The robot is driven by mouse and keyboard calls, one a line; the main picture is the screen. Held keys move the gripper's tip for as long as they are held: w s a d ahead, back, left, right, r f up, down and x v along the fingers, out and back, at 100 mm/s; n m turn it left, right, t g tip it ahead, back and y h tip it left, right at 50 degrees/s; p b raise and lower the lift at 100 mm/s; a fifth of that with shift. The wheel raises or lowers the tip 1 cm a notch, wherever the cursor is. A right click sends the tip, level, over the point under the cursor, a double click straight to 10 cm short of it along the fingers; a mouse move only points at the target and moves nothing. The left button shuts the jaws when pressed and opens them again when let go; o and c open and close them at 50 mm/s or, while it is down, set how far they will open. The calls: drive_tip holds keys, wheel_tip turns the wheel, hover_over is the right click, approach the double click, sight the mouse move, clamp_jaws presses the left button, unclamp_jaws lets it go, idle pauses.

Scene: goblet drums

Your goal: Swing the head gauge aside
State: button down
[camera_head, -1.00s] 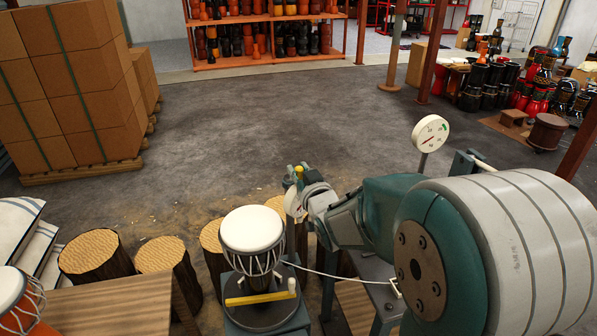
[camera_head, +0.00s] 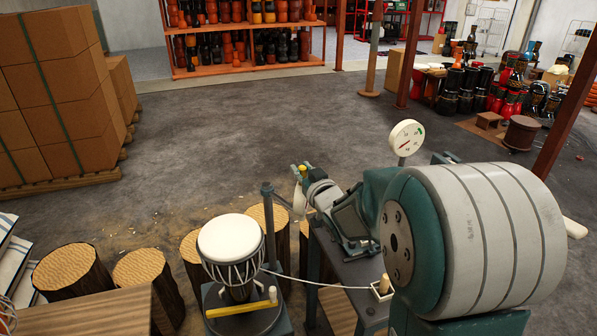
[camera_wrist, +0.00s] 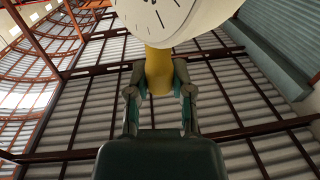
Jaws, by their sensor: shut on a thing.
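The head gauge shows in the wrist view as a white dial (camera_wrist: 165,18) with black marks, partly cut off by the top edge. Below the dial is a yellow grip (camera_wrist: 158,72). My gripper (camera_wrist: 159,92) is shut on this grip, one finger on each side. In the head view my gripper (camera_head: 303,178) is small and holds the gauge to the right of a dark upright post (camera_head: 269,235). A thin arm joins post and gauge. The goblet drum (camera_head: 230,238), with a white head and white lacing, stands upright left of the post. Nothing covers its head.
A yellow bar (camera_head: 240,309) lies across the drum's stand. A second dial (camera_head: 407,138) stands behind my arm. Log stumps (camera_head: 150,278) stand left of the drum. A grey bench (camera_head: 350,275) is under my arm. The floor beyond is open.

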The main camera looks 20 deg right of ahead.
drive_tip(key=shift+d, duration=0.1)
drive_tip(key=shift+c, duration=2.4)
unclamp_jaws()
drive_tip(key=s+d, duration=0.1)
drive_tip(key=s, duration=1)
drive_tip(key=shift+s, duration=0.4)
